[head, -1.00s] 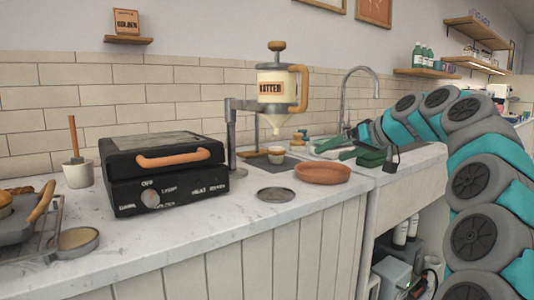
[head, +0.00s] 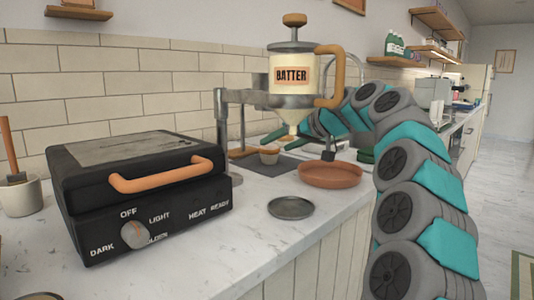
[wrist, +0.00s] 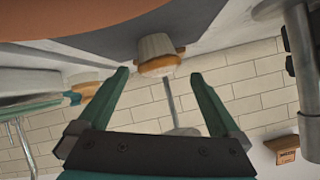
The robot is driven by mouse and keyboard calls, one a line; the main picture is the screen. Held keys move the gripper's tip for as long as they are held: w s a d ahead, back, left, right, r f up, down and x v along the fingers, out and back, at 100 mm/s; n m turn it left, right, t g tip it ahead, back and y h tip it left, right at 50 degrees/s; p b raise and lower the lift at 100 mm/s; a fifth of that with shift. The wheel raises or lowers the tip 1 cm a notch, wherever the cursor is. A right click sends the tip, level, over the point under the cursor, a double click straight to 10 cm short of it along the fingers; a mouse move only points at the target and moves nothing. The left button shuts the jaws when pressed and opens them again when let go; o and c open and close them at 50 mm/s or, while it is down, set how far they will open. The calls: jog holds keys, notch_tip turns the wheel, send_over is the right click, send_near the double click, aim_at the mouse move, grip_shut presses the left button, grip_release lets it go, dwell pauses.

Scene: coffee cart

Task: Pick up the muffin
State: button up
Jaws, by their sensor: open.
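The muffin (head: 269,154), in a pale grey cup-shaped wrapper, stands upright under the batter dispenser's nozzle. In the wrist view, which is upside down, the muffin (wrist: 157,48) shows its golden-brown top. My gripper (wrist: 158,75) has dark green fingers spread wide and empty. In that view the muffin lies ahead, roughly centred between the fingertips and apart from them. In the head view my gripper (head: 284,138) is near the nozzle, and the dispenser and my arm partly hide it.
The batter dispenser (head: 291,76) with its metal stand (head: 222,125) rises close by. A terracotta dish (head: 331,175) lies right of the muffin and a dark round disc (head: 290,207) in front. A black griddle (head: 137,190) stands left. The front counter is partly clear.

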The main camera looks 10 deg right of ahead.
aim_at(275, 145)
jog(key=shift+p+x, duration=0.4)
jog(key=shift+x, duration=2)
jog(key=shift+d, duration=0.1)
jog(key=shift+c, duration=0.4)
jog(key=shift+f, duration=0.1)
jog(key=c, duration=1.4)
jog(key=shift+r, duration=0.25)
